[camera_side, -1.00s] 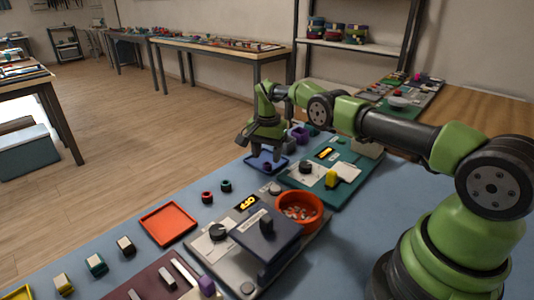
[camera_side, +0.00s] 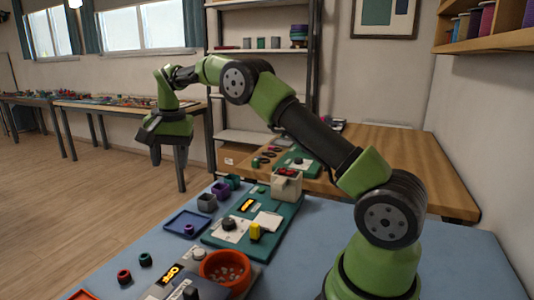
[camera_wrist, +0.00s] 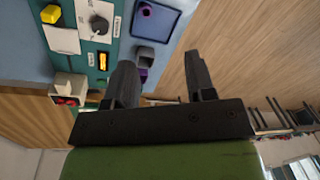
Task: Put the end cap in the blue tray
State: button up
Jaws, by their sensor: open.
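The blue tray (camera_side: 187,224) lies flat on the blue table top, left of the green board. A small dark purple piece that looks like the end cap (camera_side: 188,229) sits inside it. The wrist view also shows the tray (camera_wrist: 178,22) at the top, with the purple piece (camera_wrist: 146,9) in it. My gripper (camera_side: 168,168) is raised well above the table, beyond the tray and clear of it. In the wrist view its two fingers (camera_wrist: 158,65) are spread apart with nothing between them.
A grey cup (camera_side: 207,203) and purple and green cups stand just behind the tray. The green board (camera_side: 290,214) carries a knob, a yellow block and a beige box. Red (camera_side: 124,276) and dark green (camera_side: 145,260) rings lie in front, near an orange bowl (camera_side: 225,270).

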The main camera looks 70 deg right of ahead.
jog(key=s+a+r+n+t, duration=0.2)
jog(key=s+a+r, duration=0.2)
jog(key=s+r, duration=0.3)
jog(key=s+a+r+n+t, duration=0.1)
jog(key=s+a+r+n, duration=0.1)
jog(key=s+a+r, duration=0.3)
jog(key=s+a+f+n+t+y, duration=0.1)
jog(key=s+n, duration=0.3)
jog(key=s, duration=1.3)
jog(key=shift+s+a+f+t+y, duration=0.15)
jog(key=shift+a+f+t+y, duration=0.25)
jog(key=shift+a+f+t, duration=0.4)
